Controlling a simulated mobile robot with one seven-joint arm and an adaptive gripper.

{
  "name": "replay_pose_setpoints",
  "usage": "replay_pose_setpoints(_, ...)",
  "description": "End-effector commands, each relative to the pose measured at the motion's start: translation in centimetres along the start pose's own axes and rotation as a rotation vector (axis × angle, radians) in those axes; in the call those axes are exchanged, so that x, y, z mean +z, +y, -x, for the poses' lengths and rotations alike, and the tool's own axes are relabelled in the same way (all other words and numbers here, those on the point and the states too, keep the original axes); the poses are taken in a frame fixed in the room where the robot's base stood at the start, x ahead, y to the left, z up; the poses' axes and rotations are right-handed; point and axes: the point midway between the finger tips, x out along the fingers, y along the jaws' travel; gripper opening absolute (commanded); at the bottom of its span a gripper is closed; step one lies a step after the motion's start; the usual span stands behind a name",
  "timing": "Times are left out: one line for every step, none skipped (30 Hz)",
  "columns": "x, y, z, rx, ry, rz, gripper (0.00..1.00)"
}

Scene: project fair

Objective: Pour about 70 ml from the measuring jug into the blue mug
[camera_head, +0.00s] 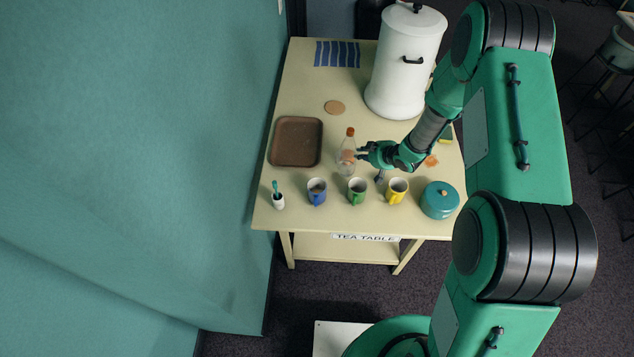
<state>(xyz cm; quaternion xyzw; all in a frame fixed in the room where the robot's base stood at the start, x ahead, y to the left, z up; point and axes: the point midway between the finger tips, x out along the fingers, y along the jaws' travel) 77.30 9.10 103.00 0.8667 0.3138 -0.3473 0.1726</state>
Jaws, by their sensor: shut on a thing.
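The blue mug (317,198) stands upright near the front edge of the table, leftmost of three mugs. Its inside looks greyish; I cannot tell its fill level. My gripper (364,154) is behind the mugs, up and right of the blue one. It is shut on a clear bottle-like vessel (348,144) with an orange top, which looks upright. A pinkish patch shows low on the vessel; I cannot tell whether it is liquid or a label. I cannot make out a separate measuring jug. Whether the vessel touches the table is unclear.
A green mug (356,197) and a yellow mug (395,196) stand right of the blue one, then a teal lidded pot (439,205). A white holder (278,201) is at left. Behind are a brown tray (273,142), a round coaster (334,107) and a white urn (398,75).

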Motion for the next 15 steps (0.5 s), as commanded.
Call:
replay_pose_setpoints(-0.25, 0.20, 0.20, -0.007, 0.001, -0.008, 0.00)
replay_pose_setpoints(-0.23, 0.24, 0.18, -0.012, 0.001, -0.012, 0.00)
replay_pose_setpoints(-0.21, 0.33, 0.18, -0.018, 0.002, -0.019, 0.00)
replay_pose_setpoints(-0.20, 0.37, 0.19, -0.023, 0.002, -0.023, 0.00)
replay_pose_setpoints(-0.16, 0.41, 0.19, -0.028, 0.001, -0.027, 0.00)
replay_pose_setpoints(-0.05, 0.50, 0.10, -0.034, 0.002, -0.035, 0.00)
replay_pose_setpoints(0.06, 0.55, -0.01, -0.041, 0.003, -0.040, 0.00)
replay_pose_setpoints(0.12, 0.60, -0.05, -0.046, 0.003, -0.047, 0.00)
replay_pose_setpoints(0.12, 0.65, -0.08, -0.054, 0.004, -0.052, 0.00)
replay_pose_setpoints(0.10, 0.71, -0.09, -0.059, 0.005, -0.058, 0.00)
replay_pose_setpoints(0.10, 0.72, -0.10, -0.064, 0.005, -0.061, 0.00)
replay_pose_setpoints(0.12, 0.75, -0.11, -0.070, 0.006, -0.068, 0.00)
replay_pose_setpoints(0.15, 0.76, -0.12, -0.074, 0.006, -0.071, 0.00)
replay_pose_setpoints(0.18, 0.76, -0.13, -0.078, 0.005, -0.074, 0.00)
replay_pose_setpoints(0.21, 0.79, -0.14, -0.082, 0.005, -0.079, 0.00)
